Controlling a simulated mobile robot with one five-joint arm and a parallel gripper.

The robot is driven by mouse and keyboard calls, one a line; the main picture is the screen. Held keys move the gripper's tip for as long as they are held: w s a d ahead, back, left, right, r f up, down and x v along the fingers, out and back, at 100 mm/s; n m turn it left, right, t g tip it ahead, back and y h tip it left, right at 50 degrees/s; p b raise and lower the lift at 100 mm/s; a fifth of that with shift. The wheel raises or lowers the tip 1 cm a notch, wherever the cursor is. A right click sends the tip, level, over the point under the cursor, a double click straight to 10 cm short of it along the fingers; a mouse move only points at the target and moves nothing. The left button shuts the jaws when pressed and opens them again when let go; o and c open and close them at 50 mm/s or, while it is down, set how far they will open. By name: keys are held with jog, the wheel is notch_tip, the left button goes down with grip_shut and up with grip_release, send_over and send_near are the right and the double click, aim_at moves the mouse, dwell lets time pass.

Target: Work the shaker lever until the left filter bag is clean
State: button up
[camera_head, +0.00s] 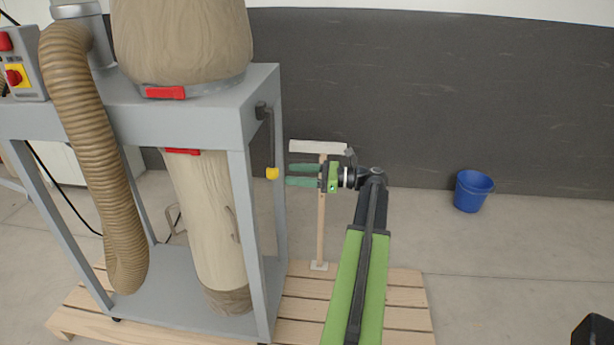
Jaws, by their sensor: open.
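The shaker lever is a dark bent rod (271,135) on the right side of the grey dust collector frame. It hangs down and ends in a yellow knob (272,173). My gripper (288,175) has green fingers and is open. Its fingertips point left, just right of the yellow knob in the picture; I cannot tell whether they touch it. The upper filter bag (182,40) is beige, bulging and cut off by the top edge. A lower beige bag (208,215) hangs inside the frame, with a darker brown band at its bottom. Which is the left filter bag is unclear.
A wooden post with a pale top bar (317,147) stands behind my gripper. The machine stands on a wooden pallet (405,298). A ribbed brown hose (97,160) and a control box (20,64) are at left. A blue bucket (472,191) stands right on open floor.

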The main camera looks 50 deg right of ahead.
aim_at(272, 173)
jog(key=x, duration=0.7)
jog(key=shift+w+a, duration=0.2)
jog(key=shift+c, duration=0.2)
jog(key=c, duration=0.9)
jog(key=shift+o, duration=0.2)
jog(key=o, duration=0.6)
jog(key=shift+c, duration=0.2)
jog(key=shift+s+a, duration=0.1)
